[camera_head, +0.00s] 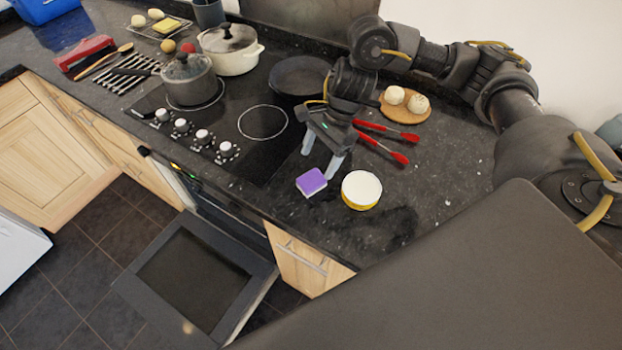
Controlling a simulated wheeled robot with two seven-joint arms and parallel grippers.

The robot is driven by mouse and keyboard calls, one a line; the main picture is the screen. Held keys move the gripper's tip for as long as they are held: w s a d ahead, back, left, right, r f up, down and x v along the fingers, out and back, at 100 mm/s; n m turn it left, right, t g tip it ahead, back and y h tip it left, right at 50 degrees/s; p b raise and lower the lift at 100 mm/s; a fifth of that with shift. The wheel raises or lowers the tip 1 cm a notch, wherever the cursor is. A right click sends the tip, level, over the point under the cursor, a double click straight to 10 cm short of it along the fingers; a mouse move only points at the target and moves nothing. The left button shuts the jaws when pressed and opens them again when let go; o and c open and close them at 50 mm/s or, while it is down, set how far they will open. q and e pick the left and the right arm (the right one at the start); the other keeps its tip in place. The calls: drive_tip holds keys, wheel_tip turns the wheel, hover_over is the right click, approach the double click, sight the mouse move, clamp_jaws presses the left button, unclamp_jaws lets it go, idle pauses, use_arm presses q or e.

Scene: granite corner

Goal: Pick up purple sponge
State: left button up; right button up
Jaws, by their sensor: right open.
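The purple sponge (311,182) lies on the dark granite counter near its front edge, just right of the cooktop. It shows a purple top and a paler side. My right gripper (321,155) reaches in from the right, above and slightly behind the sponge, with its light fingertips apart and pointing down. It is open and holds nothing. The sponge appears clear of the fingers. My left gripper is not in view.
A yellow tin with a white top (361,190) stands close right of the sponge. Red-handled tongs (381,142) lie behind it. A pan (299,76) and pots (230,50) are on the cooktop. The oven door (195,275) hangs open below.

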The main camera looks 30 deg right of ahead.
sight(311, 179)
drive_tip(key=shift+f, duration=0.45)
drive_tip(key=shift+s+a, duration=0.15)
drive_tip(key=shift+s, duration=0.15)
drive_tip(key=p+x, duration=0.2)
drive_tip(key=x, duration=0.2)
drive_tip(key=shift+w+f, duration=0.15)
drive_tip(key=shift+w, duration=0.05)
drive_tip(key=shift+s+a+f, duration=0.15)
drive_tip(key=shift+f, duration=0.15)
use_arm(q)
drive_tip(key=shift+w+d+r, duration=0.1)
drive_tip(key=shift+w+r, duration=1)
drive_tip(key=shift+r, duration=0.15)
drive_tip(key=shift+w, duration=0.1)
use_arm(e)
drive_tip(key=shift+c, duration=0.3)
drive_tip(key=c, duration=1.1)
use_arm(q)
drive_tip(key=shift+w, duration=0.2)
use_arm(e)
drive_tip(key=shift+o, duration=0.2)
